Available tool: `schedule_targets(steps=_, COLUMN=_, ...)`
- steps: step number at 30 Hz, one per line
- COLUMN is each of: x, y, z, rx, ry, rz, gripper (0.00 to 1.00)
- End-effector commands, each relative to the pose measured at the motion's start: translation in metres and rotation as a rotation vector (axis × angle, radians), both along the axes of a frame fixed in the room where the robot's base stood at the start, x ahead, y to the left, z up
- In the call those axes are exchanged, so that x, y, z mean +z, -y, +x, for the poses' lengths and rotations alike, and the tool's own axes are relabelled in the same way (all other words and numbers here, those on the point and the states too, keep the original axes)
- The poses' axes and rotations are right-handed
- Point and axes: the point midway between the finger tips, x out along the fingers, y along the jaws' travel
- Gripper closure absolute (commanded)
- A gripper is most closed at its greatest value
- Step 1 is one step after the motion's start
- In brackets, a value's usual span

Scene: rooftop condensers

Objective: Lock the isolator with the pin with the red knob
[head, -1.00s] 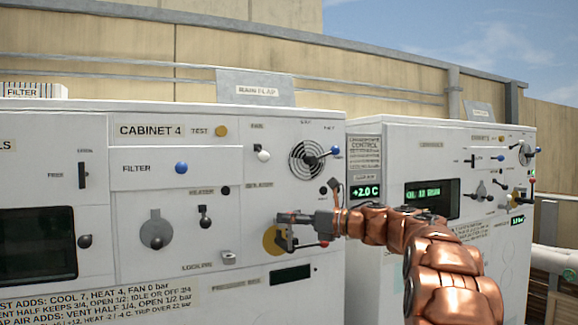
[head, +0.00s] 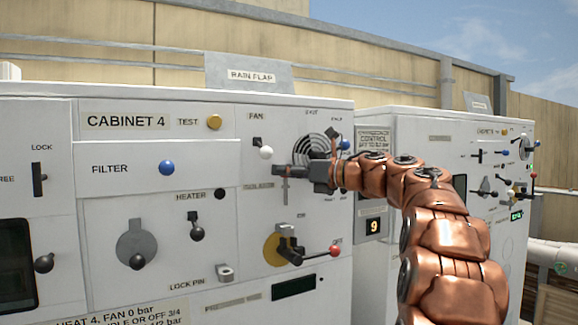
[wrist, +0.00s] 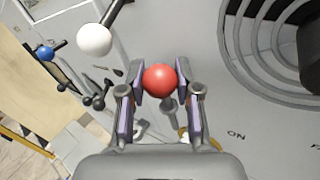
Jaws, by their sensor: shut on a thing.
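My gripper (head: 287,172) is raised in front of Cabinet 4, between the fan and the isolator. In the wrist view, my gripper (wrist: 159,92) is shut on the pin with the red knob (wrist: 160,79), whose round knob sits between the fingertips. Part of a grey shaft shows below the knob; the rest of the pin is hidden there. The isolator (head: 274,247) has a yellow disc and a dark block below my gripper. Its lever points right and ends in a red knob (head: 335,251). The lock pin bracket (head: 224,272) is on the panel, lower left of the isolator.
The fan grille (head: 308,150) and a white knob (head: 265,153) are close around my gripper. A heater lever (head: 197,233) and a round grey dial (head: 130,243) are to the left. A second cabinet (head: 430,130) stands at the right. Open air lies in front of the panel.

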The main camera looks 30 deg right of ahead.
Motion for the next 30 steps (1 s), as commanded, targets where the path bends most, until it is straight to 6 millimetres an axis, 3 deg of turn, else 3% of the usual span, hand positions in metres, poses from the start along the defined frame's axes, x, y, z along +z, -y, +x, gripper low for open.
schedule_targets(steps=18, x=-0.033, y=0.005, z=-0.002, rx=-0.009, ry=0.0, rz=0.0, gripper=1.0)
schedule_targets(steps=30, x=-0.041, y=0.004, z=-0.002, rx=-0.007, ry=0.002, rz=0.0, gripper=1.0)
